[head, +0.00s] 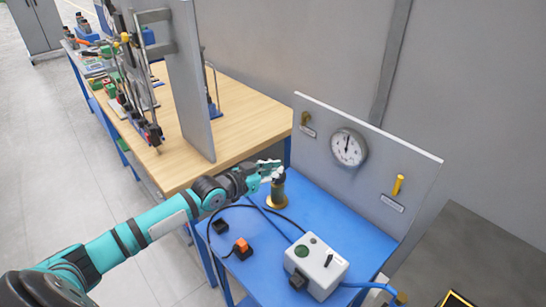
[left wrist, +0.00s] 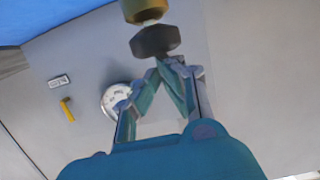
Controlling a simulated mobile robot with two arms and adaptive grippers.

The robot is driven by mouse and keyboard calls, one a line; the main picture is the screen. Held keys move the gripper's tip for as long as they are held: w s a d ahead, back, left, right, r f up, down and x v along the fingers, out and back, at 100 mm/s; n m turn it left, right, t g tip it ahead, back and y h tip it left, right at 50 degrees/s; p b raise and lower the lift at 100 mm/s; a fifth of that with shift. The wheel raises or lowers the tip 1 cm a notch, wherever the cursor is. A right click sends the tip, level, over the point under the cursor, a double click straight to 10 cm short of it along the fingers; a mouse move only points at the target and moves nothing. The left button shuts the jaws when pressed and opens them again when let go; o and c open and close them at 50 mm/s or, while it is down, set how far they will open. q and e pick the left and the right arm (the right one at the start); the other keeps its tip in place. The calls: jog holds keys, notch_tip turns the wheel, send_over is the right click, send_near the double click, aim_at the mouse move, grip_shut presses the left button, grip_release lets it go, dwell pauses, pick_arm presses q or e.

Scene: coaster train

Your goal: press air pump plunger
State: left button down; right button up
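The air pump (head: 278,190) stands upright at the left end of the blue table (head: 330,218), with a brass body and a dark top. My left gripper (head: 271,171) is at the top of the pump in the head view and partly hides it. In the left wrist view the dark plunger knob (left wrist: 155,41) and the brass part (left wrist: 145,9) are just beyond the fingertips. The left gripper (left wrist: 158,68) looks shut, its tips together with nothing between them. Whether it touches the knob is unclear. My right gripper is not in view.
A grey panel with a round gauge (head: 349,147) and yellow handles (head: 398,185) stands behind. A white box (head: 316,266), a black block with an orange top (head: 242,248) and cables are on the blue table. A wooden workbench (head: 240,110) stands behind, to the left.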

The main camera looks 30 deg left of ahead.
pick_arm(q)
notch_tip(320, 180, up, 4)
jog(key=p, duration=0.3)
jog(key=shift+f+p, duration=0.15)
jog(key=shift+p, duration=0.2)
jog(key=b+v, duration=0.2)
jog(key=v, duration=0.8)
jog(key=shift+r, duration=0.2)
dwell(0.6)
